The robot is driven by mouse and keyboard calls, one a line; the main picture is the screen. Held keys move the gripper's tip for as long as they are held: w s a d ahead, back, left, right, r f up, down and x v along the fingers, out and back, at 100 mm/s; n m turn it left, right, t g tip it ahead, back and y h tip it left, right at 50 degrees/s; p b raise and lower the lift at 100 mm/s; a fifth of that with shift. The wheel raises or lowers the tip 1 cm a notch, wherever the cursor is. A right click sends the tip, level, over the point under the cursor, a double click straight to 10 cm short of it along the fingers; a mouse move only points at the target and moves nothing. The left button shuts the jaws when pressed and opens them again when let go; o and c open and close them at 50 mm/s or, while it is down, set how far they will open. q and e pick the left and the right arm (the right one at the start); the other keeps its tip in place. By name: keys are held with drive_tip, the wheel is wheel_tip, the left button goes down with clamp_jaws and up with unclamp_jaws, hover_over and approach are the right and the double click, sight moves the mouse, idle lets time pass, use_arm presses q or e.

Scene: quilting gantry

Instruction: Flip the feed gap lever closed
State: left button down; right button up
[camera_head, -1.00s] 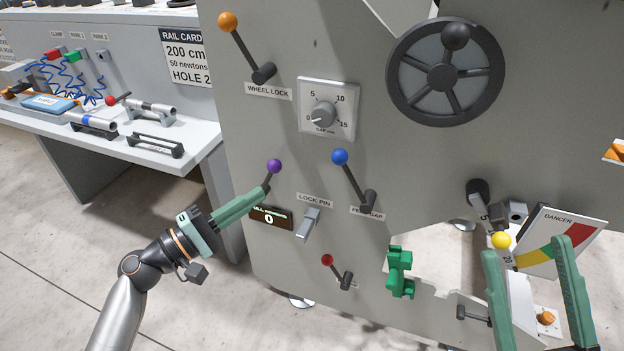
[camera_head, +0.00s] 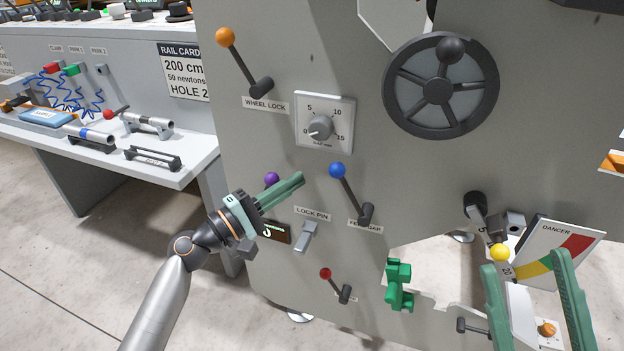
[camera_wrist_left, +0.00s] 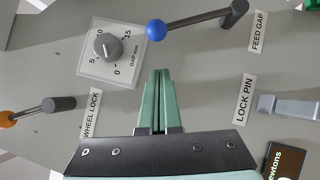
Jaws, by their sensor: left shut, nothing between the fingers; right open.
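The feed gap lever has a blue ball knob (camera_head: 337,170) and a dark arm running down right to its pivot (camera_head: 367,213) above the FEED GAP label. In the left wrist view the blue knob (camera_wrist_left: 156,30) is just beyond the fingertips and the FEED GAP label (camera_wrist_left: 258,32) is at upper right. My left gripper (camera_head: 301,178) is shut and empty, left of the blue knob and apart from it; its closed fingers (camera_wrist_left: 158,72) also show in the left wrist view. My right gripper (camera_head: 524,258) is open and empty at lower right, near the yellow knob.
The gap dial (camera_head: 320,127) is above the left gripper. The orange-knobbed wheel lock lever (camera_head: 226,37), purple knob (camera_head: 272,179), lock pin (camera_head: 306,237) and red-knobbed lever (camera_head: 326,273) surround it. A handwheel (camera_head: 440,86) is at upper right. A workbench (camera_head: 200,150) stands at left.

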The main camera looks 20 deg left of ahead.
sight(350, 194)
use_arm(q)
drive_tip(key=shift+w+d+r+p, duration=0.15)
drive_tip(key=shift+d+r, duration=0.05)
drive_tip(key=shift+d, duration=0.45)
drive_tip(key=shift+w+d+r+p, duration=0.15)
drive_tip(key=shift+d+r, duration=0.1)
drive_tip(key=shift+d, duration=0.45)
drive_tip(key=shift+w+d+r+p, duration=0.1)
drive_tip(key=shift+w+d+r, duration=0.1)
drive_tip(key=shift+d, duration=0.45)
